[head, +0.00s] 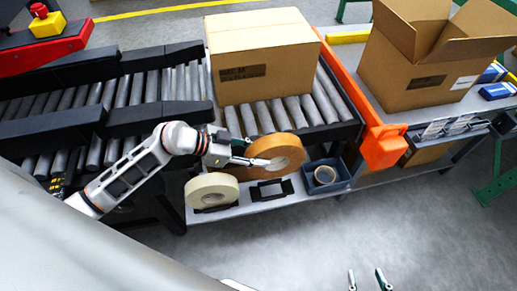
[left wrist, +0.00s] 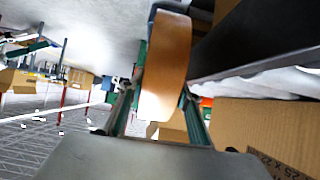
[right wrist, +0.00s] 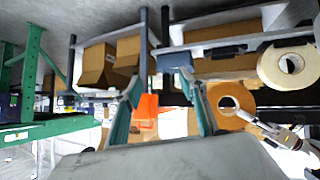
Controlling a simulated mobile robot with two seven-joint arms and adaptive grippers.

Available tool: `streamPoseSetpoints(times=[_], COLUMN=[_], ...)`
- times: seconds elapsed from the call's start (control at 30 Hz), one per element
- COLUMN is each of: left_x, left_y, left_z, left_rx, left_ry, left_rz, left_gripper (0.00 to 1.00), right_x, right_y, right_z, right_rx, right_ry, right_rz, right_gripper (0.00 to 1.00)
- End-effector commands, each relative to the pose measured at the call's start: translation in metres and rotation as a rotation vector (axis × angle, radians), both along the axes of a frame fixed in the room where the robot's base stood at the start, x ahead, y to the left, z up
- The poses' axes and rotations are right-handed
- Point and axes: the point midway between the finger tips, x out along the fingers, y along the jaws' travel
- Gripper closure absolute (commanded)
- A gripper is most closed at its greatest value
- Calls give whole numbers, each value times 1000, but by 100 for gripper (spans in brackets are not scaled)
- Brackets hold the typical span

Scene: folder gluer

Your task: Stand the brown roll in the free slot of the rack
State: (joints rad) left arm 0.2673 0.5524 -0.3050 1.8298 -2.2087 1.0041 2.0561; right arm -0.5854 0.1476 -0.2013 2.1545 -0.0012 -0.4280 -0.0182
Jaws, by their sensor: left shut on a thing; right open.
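The brown roll (head: 283,147) is upright in my left gripper (head: 252,161), above the shelf beside the conveyor. In the left wrist view the brown roll (left wrist: 167,65) sits between both fingers; it also shows in the right wrist view (right wrist: 232,92). The rack's free slot, a black frame (head: 270,190), is on the grey shelf below the roll, apart from it. A cream roll (head: 212,191) stands in the slot to its left and also shows in the right wrist view (right wrist: 286,63). My right gripper (head: 367,279) is open and empty at the bottom of the head view, over the floor.
A blue bin (head: 337,184) holding a small tape roll (head: 325,175) stands right of the free slot. A closed carton (head: 262,60) sits on the roller conveyor behind. An orange guard (head: 384,146) and an open carton (head: 420,70) are further right. Floor in front is clear.

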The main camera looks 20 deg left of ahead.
Motion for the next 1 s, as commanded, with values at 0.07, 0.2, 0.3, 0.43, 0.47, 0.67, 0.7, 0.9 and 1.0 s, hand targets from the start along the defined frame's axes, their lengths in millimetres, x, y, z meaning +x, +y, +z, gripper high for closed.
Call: streamPoseSetpoints(times=[0.07,0.2,0.3,0.43,0.47,0.67,0.7,0.9,1.0], left_x=[-1,-2,-1,-2,-2,-2,-1,-1,0], left_y=[-1,0,0,0,0,0,0,0,0], left_z=[-12,-23,-30,-41,-43,-56,-59,-67,-69], left_rx=[-4,-2,-2,-2,-2,-2,-2,-2,-2], left_ry=[5,6,5,6,7,6,5,2,0], left_rz=[-1,-1,0,0,1,0,0,-1,0], left_gripper=[100,100,100,100,100,100,100,100,100], right_x=[-4,-4,-1,4,4,6,8,14,17], right_y=[3,8,9,10,11,18,22,37,41], right_z=[-6,-7,-7,-6,-6,-4,-2,9,13], right_rx=[7,15,16,20,23,46,58,110,124], right_ry=[10,9,3,-6,-7,-16,-23,-48,-58], right_rz=[3,10,19,23,23,26,27,25,24], right_gripper=[58,58,58,58,58,58,58,58,58])
